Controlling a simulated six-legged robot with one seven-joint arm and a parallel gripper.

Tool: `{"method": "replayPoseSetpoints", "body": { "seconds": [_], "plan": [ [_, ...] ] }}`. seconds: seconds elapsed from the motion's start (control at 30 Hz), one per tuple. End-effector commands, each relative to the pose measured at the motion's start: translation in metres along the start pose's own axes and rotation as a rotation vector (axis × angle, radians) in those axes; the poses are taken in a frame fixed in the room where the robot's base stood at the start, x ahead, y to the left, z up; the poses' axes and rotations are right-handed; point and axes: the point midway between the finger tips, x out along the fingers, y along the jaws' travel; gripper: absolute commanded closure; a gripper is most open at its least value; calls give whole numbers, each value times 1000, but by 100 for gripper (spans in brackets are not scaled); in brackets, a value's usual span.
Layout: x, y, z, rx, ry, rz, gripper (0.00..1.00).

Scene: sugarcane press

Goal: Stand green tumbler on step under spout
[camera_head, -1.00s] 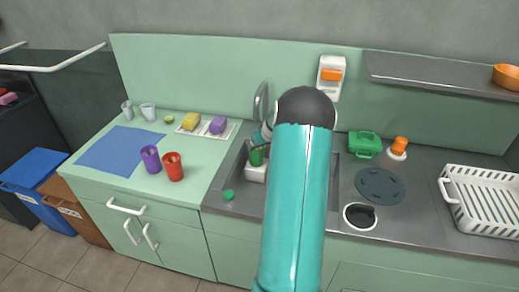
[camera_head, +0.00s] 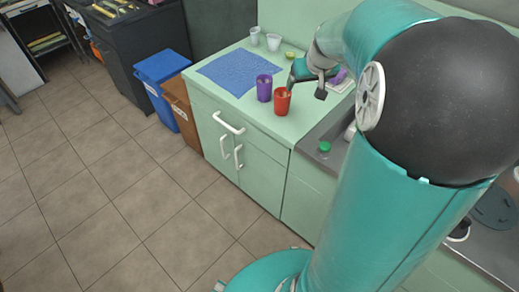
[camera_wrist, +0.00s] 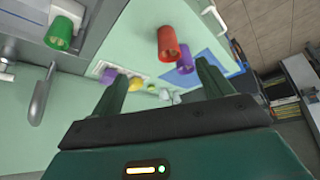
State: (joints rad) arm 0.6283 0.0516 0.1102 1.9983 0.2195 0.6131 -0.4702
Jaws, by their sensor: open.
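The green tumbler (camera_wrist: 59,34) shows at the upper left of the wrist view, mouth visible, beside a white block (camera_wrist: 69,10) in the sink area. I cannot tell whether it rests on that block. In the head view my gripper (camera_head: 309,84) is above the counter, close to the red cup. I cannot clearly make out the spout or the step.
A red cup (camera_head: 282,101) and a purple cup (camera_head: 264,88) stand on the green counter near a blue mat (camera_head: 235,70). Two pale cups (camera_head: 273,41) stand behind. A tap (camera_wrist: 41,98) is near the tumbler. Blue (camera_head: 160,80) and brown bins stand left; the floor is clear.

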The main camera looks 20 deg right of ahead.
Motion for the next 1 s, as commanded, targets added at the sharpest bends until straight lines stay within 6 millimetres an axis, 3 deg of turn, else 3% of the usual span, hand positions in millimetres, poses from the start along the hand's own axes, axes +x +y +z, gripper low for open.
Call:
{"method": "replayPoseSetpoints", "body": {
  "seconds": [0.03, 0.2, 0.43, 0.6, 0.7, 1.0],
  "plan": [
    [-20, -27, 6, -26, 5, -8, 21],
    [-73, -98, 43, -80, -5, -36, 21],
    [-130, -163, 116, -136, -8, -77, 21],
    [-154, -186, 169, -162, -8, -105, 21],
    [-160, -191, 187, -168, -10, -115, 21],
    [-162, -192, 195, -168, -13, -118, 21]
  ]
}}
